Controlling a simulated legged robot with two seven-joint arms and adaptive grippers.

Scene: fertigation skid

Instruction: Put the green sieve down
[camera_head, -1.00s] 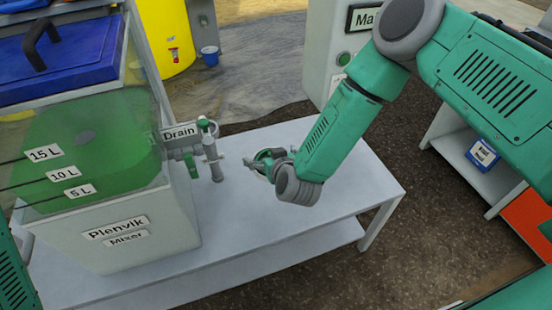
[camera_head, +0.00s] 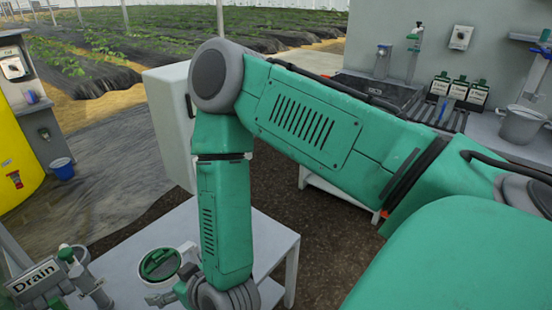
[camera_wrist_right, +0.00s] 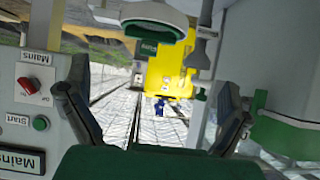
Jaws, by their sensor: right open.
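In the head view a round green sieve (camera_head: 160,264) sits within a white rim on the white table. I cannot tell if that rim belongs to a separate container. In the right wrist view, which looks upside down, a white round body (camera_wrist_right: 155,20) with a green part stands at the top edge; it appears to be the same item. My right gripper (camera_head: 160,298) is low over the table, just in front of the sieve. In the wrist view its fingers (camera_wrist_right: 155,100) are wide apart with nothing between them. My left gripper is not in view.
The drain valve (camera_head: 80,275) is left of the sieve. The white table (camera_head: 120,285) has bare surface around it. A white cabinet (camera_head: 170,125) stands behind. Labelled bottles (camera_head: 460,92) stand at right.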

